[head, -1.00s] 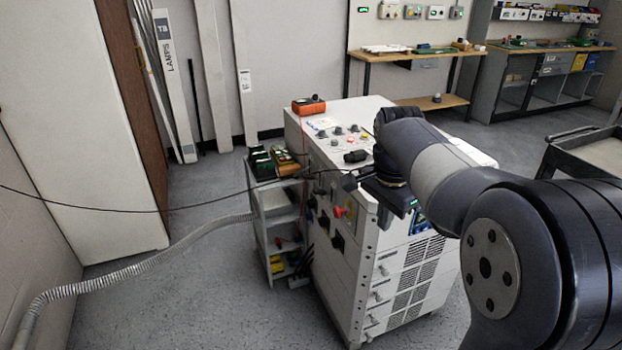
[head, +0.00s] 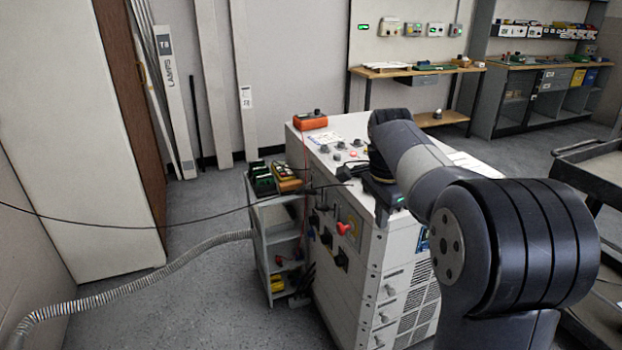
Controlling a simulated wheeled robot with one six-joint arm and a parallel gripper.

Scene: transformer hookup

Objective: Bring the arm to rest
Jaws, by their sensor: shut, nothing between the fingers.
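My gripper (head: 381,200) is a dark shape with a small green light at the end of my arm. It is over the near upper edge of the white transformer cabinet (head: 398,270), in front of its top panel. It is shut, and nothing shows held in it. My own forearm and wrist hide part of the cabinet's top and right side. A red knob (head: 345,228) and dark sockets show on the cabinet's front face.
An orange meter (head: 311,121) sits on the cabinet's back corner. A grey shelf cart (head: 258,228) with tools stands left of it. A thin black cable (head: 150,227) crosses the left side. A dark cart (head: 580,170) stands at right.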

